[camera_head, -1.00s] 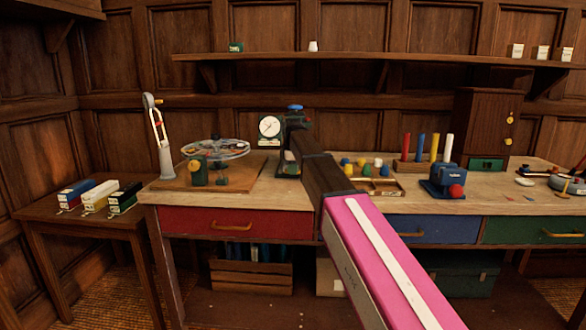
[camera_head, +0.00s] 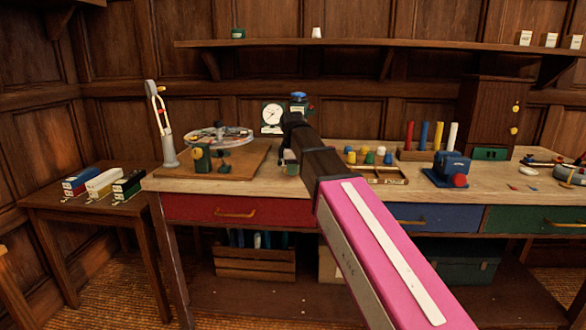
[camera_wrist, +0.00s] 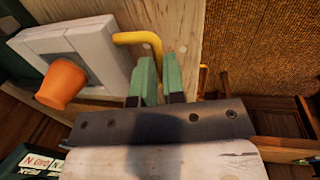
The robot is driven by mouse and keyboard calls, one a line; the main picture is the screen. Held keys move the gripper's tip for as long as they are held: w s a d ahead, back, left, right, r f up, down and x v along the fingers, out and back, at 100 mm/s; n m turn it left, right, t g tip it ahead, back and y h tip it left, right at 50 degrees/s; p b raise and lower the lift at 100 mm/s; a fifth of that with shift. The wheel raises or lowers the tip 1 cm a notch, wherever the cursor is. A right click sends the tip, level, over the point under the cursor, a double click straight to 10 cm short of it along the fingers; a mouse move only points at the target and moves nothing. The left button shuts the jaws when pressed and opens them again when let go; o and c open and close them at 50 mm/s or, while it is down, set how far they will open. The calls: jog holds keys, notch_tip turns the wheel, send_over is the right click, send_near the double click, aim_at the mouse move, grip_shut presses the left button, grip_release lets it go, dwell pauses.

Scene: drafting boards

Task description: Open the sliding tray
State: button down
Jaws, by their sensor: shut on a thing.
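In the wrist view, my gripper (camera_wrist: 158,82) has green fingers closed around the end of a bent yellow handle (camera_wrist: 138,38). The handle joins a pale grey block (camera_wrist: 85,50) with an orange knob (camera_wrist: 62,82), at the bench's front edge. I cannot tell which part of this is the sliding tray. In the head view my arm hides the fingers and most of a device on the bench. Its round white dial (camera_head: 272,116) and blue knob (camera_head: 298,97) show behind the arm.
A turntable device on a wooden board (camera_head: 240,172) stands left on the bench. Colored pegs (camera_head: 368,156), a blue vise-like tool (camera_head: 450,168) and a cabinet (camera_head: 490,115) are to the right. Red (camera_head: 195,208) and blue (camera_head: 440,218) drawers are closed below.

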jog(key=c, duration=1.2)
grip_release()
jog(key=shift+r, duration=0.1)
notch_tip(320, 180, up, 10)
jog(key=s, duration=0.2)
jog(key=shift+r, duration=0.25)
